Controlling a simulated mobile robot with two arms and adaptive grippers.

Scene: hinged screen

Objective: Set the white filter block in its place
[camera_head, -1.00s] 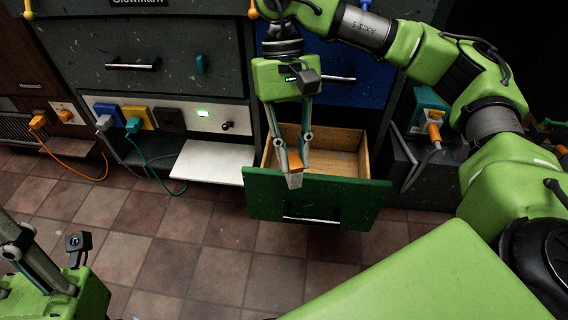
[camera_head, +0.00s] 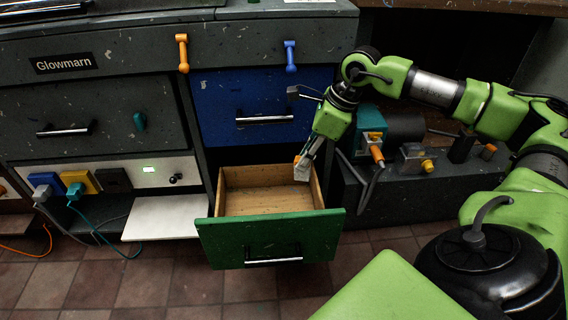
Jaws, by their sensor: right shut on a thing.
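The white filter block (camera_head: 302,172), a small pale piece with a bit of orange at its top, is held at the fingertips of my right gripper (camera_head: 305,160). The gripper is shut on it and tilted, with its fingers pointing down and left. The block appears over the right side of the open green drawer (camera_head: 270,240); its exact height above the drawer cannot be told. The fingers cover part of the block. The drawer's wooden inside looks empty. My left gripper is not in view.
A dark unit (camera_head: 440,188) at the right carries a teal box (camera_head: 370,128) with an orange plug and other fittings. A blue drawer (camera_head: 255,108) is shut above the green one. A white shelf (camera_head: 160,218) and plugged cables (camera_head: 110,235) are at the left.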

